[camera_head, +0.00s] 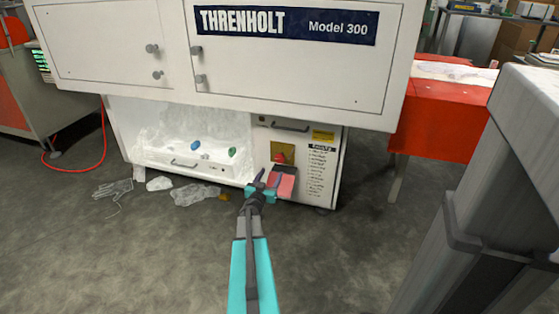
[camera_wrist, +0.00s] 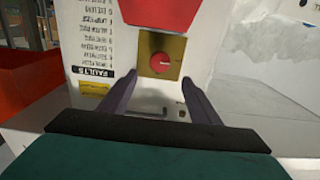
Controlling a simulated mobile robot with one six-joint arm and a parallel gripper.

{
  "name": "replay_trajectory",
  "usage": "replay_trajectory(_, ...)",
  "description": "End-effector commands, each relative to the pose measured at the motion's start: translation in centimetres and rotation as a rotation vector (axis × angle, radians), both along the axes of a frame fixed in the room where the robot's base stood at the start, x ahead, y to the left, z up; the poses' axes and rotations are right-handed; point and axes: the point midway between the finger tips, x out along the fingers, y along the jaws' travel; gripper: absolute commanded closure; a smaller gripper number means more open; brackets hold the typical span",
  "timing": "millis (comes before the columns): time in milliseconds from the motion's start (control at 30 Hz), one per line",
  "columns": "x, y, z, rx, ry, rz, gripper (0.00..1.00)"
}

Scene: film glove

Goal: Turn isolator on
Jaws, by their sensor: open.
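The isolator is a round red knob (camera_wrist: 161,63) on a square yellow plate (camera_wrist: 147,70), set in the white front panel of the machine. In the wrist view it sits just beyond and between the fingertips, with a small pale mark towards its right side. In the head view the yellow plate (camera_head: 287,147) is partly covered by red parts. My gripper (camera_head: 265,178) is open and empty, low in front of the panel. In the wrist view its two dark fingers (camera_wrist: 159,78) point at the knob; I cannot tell whether they touch the plate.
A red block (camera_wrist: 152,12) adjoins the isolator, below it in the head view (camera_head: 284,184). A fault list (camera_head: 320,170) and a handle (camera_head: 284,126) are on the panel.

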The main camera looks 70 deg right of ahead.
Motion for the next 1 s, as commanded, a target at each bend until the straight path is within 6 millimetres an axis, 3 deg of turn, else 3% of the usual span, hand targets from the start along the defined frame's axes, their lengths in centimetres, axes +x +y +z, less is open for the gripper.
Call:
replay_trajectory(267, 0.1, -1.8, -0.2, 0.001, 0.000, 0.000, 0.43)
replay_trajectory(1000, 0.5, -9.8, -0.3, 0.000, 0.000, -0.001, 0.43)
